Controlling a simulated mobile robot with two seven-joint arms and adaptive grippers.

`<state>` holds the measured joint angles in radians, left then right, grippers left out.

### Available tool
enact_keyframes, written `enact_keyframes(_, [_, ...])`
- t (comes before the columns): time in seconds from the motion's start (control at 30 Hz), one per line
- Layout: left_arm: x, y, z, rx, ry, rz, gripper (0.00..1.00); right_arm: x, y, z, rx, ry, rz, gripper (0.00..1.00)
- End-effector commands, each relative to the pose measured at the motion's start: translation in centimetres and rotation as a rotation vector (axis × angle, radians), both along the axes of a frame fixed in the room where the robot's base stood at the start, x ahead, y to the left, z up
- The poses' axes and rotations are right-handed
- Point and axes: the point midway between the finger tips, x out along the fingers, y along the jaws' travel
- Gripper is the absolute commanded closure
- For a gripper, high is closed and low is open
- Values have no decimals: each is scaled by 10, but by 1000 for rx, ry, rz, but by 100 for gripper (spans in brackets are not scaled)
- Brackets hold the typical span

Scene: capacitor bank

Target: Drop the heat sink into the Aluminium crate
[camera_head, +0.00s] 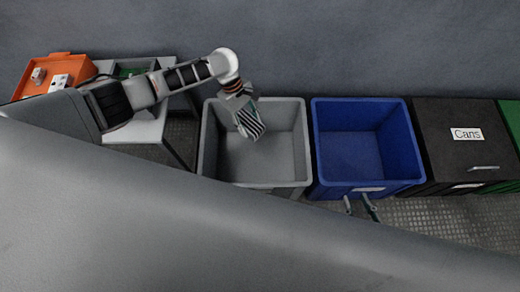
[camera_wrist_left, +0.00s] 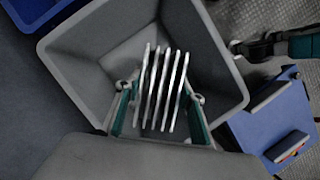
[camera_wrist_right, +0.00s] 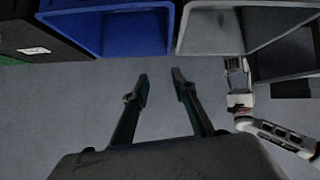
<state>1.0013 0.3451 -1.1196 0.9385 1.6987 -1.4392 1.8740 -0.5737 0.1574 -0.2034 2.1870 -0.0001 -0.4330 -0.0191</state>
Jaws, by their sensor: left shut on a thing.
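The heat sink (camera_head: 250,123), a block of pale parallel fins, hangs over the inside of the open grey crate (camera_head: 303,150). My left gripper (camera_head: 243,106) is shut on it from above. In the left wrist view the heat sink (camera_wrist_left: 163,88) is between the two fingers, with the grey crate (camera_wrist_left: 75,75) behind it. I cannot read any Aluminium label on this crate. My right gripper (camera_head: 360,206) is in front of the blue crate, empty, with its fingers apart; they also show in the right wrist view (camera_wrist_right: 160,82).
The open blue crate (camera_head: 400,150) stands right of the grey one. Farther right is a closed black bin (camera_head: 463,150) labelled "Cans", then a green one (camera_head: 511,122). At left, a table (camera_head: 140,130) holds an orange tray (camera_head: 52,66) with small parts.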

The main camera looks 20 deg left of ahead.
Motion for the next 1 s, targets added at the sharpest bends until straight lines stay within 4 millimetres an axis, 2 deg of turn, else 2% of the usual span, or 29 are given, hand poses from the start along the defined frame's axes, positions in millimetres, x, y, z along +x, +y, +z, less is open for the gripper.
enact_keyframes(0.2, [-5, 0, -29, -2, 11, 1, 92, -11, 4, -18, 7, 34, 4, 74])
enact_keyframes(0.4, [-4, 1, -50, -1, 11, 1, 92, -4, 10, -15, 22, 19, 14, 74])
enact_keyframes(0.73, [0, 0, -57, -1, -1, -1, 92, 9, 24, 5, 65, -31, 21, 74])
enact_keyframes(0.93, [1, 0, -55, 0, -2, 0, 92, 9, 25, 6, 67, -31, 21, 74])
enact_keyframes(0.97, [1, 0, -55, 0, -2, 0, 56, 9, 25, 5, 66, -30, 21, 74])
enact_keyframes(1.0, [1, 0, -55, 0, -2, 0, 46, 8, 24, 5, 65, -29, 20, 74])
